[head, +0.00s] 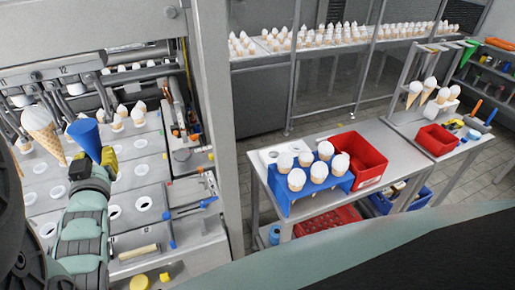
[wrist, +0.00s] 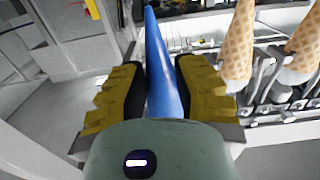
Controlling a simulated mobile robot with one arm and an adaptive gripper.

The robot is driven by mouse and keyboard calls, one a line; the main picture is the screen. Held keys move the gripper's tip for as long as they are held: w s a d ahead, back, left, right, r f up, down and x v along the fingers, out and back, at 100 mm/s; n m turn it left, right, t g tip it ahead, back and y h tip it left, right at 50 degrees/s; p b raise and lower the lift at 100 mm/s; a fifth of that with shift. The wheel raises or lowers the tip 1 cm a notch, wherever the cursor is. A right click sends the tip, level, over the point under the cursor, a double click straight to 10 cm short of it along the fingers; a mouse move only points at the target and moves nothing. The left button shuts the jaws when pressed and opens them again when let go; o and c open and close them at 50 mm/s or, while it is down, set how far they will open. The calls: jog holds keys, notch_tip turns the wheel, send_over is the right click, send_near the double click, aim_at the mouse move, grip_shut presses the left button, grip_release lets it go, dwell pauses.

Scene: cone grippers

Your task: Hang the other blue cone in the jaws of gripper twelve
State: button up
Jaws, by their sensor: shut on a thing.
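My gripper (head: 97,160) is at the left of the head view, in front of the machine. Its yellow fingers are shut on a blue cone (head: 84,136), which rises from between them with its wide part up. In the wrist view the blue cone (wrist: 160,70) runs between both ribbed fingers (wrist: 160,92), narrowing toward the top of the picture. A plate marked 12 (head: 63,70) sits on the machine's upper bar. Metal jaws hang below that bar; my arm and the cones partly hide them. I cannot make out another blue cone.
A waffle cone with white top (head: 41,130) is close left of the blue cone. In the wrist view, two waffle cones (wrist: 238,45) stand close right. Below lies a steel plate with round holes (head: 140,185). A machine post (head: 217,110) bounds the right; beyond is a table with a blue holder (head: 318,188).

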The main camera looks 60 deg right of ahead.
jog(key=shift+w+d, duration=0.15)
jog(key=shift+b+x, duration=1.2)
jog(key=shift+x, duration=0.4)
jog(key=shift+w+d, duration=0.1)
jog(key=shift+d, duration=0.05)
jog(key=shift+b+x, duration=1.25)
jog(key=shift+x, duration=0.55)
jog(key=shift+f+b, duration=0.5)
jog(key=shift+b, duration=0.4)
dwell(1.0)
jog(key=o, duration=1.3)
jog(key=shift+o, duration=0.2)
